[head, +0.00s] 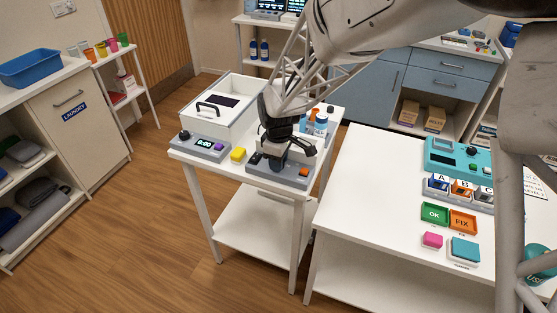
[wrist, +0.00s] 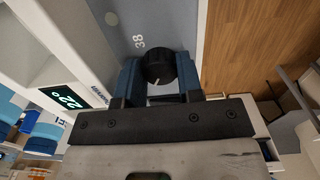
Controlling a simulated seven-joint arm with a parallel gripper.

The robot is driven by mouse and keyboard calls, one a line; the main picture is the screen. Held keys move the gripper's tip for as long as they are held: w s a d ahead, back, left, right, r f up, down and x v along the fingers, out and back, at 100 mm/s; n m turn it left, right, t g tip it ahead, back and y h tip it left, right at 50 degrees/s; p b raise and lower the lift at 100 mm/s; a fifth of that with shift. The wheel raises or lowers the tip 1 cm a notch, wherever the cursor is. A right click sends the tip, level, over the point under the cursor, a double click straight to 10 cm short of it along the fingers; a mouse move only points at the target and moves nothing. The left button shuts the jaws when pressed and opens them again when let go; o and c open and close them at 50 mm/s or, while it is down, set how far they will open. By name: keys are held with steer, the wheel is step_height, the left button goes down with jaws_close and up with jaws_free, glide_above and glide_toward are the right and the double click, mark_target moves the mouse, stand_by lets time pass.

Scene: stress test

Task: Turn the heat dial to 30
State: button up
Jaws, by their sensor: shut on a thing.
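The heat dial (wrist: 160,66) is a round black knob with a white pointer line, on a grey panel (wrist: 118,20) in the wrist view. A printed "38" is beside it. My gripper (wrist: 158,76) has its two blue fingers on either side of the knob, closed against it. The pointer line shows between the fingers. A dark display (wrist: 67,98) with green digits, seemingly 22, lies to the left. In the head view my gripper (head: 279,163) is down on a low grey unit (head: 285,180) at the small white table's front; the dial is hidden there.
Bottles (head: 320,124) are close on the right. A second white table (head: 365,190) is further right.

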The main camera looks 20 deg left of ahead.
steer(key=o, duration=0.9)
steer(key=shift+r, duration=0.15)
steer(key=shift+r, duration=3.8)
steer(key=shift+d, duration=0.1)
